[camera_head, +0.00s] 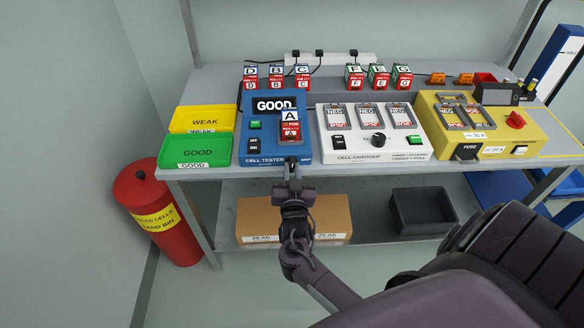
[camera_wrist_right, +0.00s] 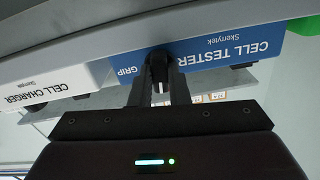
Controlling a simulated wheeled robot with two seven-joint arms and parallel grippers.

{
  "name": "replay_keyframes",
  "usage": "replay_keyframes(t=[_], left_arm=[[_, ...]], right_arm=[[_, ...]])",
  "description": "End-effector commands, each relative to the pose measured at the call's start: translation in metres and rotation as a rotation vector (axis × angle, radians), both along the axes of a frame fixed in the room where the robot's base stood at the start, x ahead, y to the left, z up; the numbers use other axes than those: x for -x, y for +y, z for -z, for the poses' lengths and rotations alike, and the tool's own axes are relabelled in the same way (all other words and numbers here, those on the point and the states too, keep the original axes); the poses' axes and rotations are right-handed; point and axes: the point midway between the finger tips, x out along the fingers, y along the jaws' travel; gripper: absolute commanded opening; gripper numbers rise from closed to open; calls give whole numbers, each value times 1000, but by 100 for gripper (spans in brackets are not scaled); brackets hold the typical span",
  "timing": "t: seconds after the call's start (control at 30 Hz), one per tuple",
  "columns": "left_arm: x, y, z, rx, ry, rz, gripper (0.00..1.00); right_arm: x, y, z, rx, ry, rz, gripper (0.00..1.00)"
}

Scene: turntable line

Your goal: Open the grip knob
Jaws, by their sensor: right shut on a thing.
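The blue cell tester (camera_head: 255,142) stands at the front of the bench, its display reading GOOD. Cell A (camera_head: 290,125), red and white, sits in the tester's bay. The grip knob, black, is on the tester's front face and shows in the right wrist view (camera_wrist_right: 159,68), beside the word GRIP. My right gripper (camera_head: 292,168) is at the tester's front edge. In the wrist view its fingers (camera_wrist_right: 160,88) are closed around the knob, one on each side. The gripper mostly hides the knob in the head view. My left gripper is not in view.
A white cell charger (camera_head: 350,145) and a yellow unit (camera_head: 495,143) stand right of the tester. Yellow WEAK (camera_head: 200,117) and green GOOD (camera_head: 190,148) trays are left. Lettered cells line the back. A red bin (camera_head: 150,190) stands on the floor; a cardboard box (camera_head: 330,213) is below.

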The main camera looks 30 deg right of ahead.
Motion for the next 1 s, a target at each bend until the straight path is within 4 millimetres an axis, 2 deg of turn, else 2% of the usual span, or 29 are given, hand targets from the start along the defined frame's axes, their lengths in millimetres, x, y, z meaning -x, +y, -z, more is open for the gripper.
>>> replay_keyframes(t=[0.33, 0.87, 0.9, 0.93, 1.0], left_arm=[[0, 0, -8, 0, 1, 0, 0], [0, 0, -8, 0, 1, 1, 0], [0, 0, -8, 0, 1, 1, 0], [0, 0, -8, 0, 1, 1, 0], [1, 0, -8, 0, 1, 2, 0]], right_arm=[[0, 0, 1, 113, 73, 0, 0], [0, 0, 2, 131, 84, 0, 0], [0, 0, 2, 131, 84, 0, 19], [0, 0, 2, 131, 84, 0, 23], [0, 0, 1, 131, 83, 0, 25]])
